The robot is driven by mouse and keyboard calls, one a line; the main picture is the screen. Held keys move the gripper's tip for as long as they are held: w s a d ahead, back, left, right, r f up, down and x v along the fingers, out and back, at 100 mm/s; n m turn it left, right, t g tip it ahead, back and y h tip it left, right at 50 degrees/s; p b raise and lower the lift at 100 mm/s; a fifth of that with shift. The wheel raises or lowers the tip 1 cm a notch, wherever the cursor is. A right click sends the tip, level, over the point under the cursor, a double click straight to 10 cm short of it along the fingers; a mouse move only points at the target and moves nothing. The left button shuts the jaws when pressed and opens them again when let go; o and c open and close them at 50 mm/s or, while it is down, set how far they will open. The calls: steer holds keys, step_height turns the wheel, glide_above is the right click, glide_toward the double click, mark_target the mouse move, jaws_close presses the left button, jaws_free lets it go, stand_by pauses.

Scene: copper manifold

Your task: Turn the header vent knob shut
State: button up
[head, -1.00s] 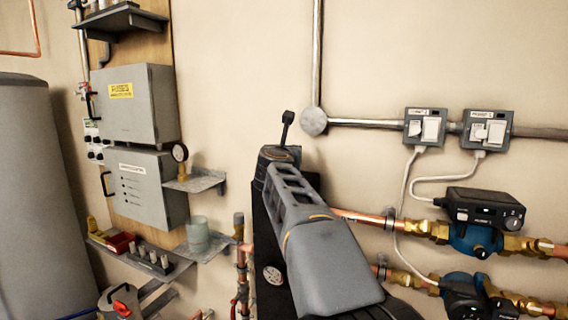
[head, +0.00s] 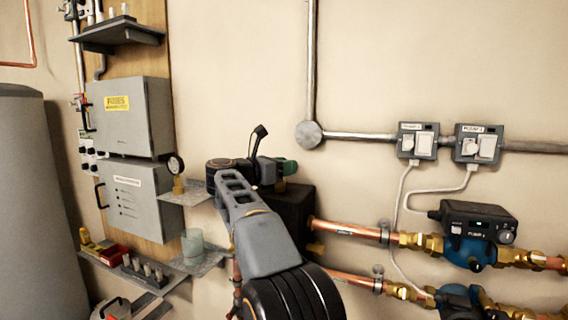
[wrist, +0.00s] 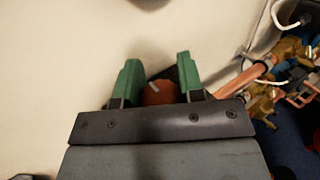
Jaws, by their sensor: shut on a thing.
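The header vent knob (wrist: 159,93) is a reddish-brown round knob with a pale bar on it, seen in the wrist view between my two green fingers. My gripper (wrist: 159,82) is shut on it, one finger on each side. My wrist hides the knob's lower part in that view. In the head view my gripper (head: 287,167) shows only as a bit of green at the top of the black header block (head: 298,215). My arm hides the knob there.
Copper pipes (head: 345,231) run right from the black block to blue pumps (head: 470,252) with grey cables. A shelf with a gauge (head: 176,165) and grey wall boxes (head: 130,115) stand to the left.

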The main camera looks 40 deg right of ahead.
steer(key=shift+s+r+m+g, duration=0.1)
steer(key=shift+m+g, duration=0.5)
steer(key=shift+g, duration=0.1)
steer(key=o, duration=0.9)
steer(key=a, duration=0.4)
steer(key=w+a, duration=0.1)
steer(key=a, duration=0.8)
steer(key=shift+w+a+b, duration=0.35)
